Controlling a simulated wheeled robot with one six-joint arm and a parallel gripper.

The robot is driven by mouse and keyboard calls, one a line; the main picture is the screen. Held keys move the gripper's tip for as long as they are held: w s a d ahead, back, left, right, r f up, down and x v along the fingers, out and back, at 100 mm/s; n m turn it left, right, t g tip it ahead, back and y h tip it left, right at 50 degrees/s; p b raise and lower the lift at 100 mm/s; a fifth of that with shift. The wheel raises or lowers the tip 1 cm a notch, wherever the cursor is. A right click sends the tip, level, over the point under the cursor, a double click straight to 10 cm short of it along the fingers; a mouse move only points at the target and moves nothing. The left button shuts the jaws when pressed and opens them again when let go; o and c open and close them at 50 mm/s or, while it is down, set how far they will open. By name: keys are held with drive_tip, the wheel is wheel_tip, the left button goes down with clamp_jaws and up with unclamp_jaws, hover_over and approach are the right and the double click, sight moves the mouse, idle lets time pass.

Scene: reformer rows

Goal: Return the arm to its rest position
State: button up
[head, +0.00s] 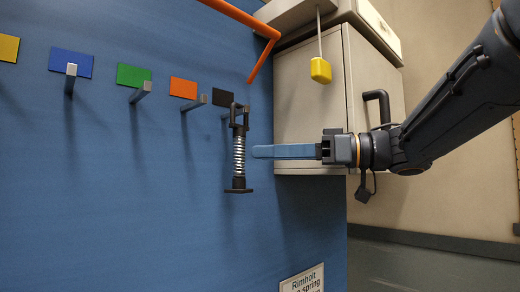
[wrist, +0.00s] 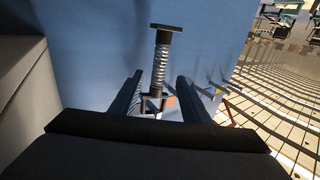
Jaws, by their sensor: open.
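My gripper (head: 254,152) reaches in from the right in the head view, its blue fingers pointing left at the blue panel. It is open in the wrist view (wrist: 160,82), with a gap between the two fingers. A spring with black end pieces (head: 239,155) hangs on the peg under the black tag, just left of the fingertips. The spring also shows in the wrist view (wrist: 160,65), beyond and between the fingers. Whether the fingertips touch it I cannot tell.
The blue panel (head: 120,220) carries several metal pegs under coloured tags, including a green one (head: 133,76). A yellow block (head: 320,70) hangs above my gripper. A pale cabinet (head: 308,105) with a black handle stands behind it. An orange bar (head: 262,62) juts at the top.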

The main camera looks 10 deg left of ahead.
drive_tip(key=shift+d, duration=0.4)
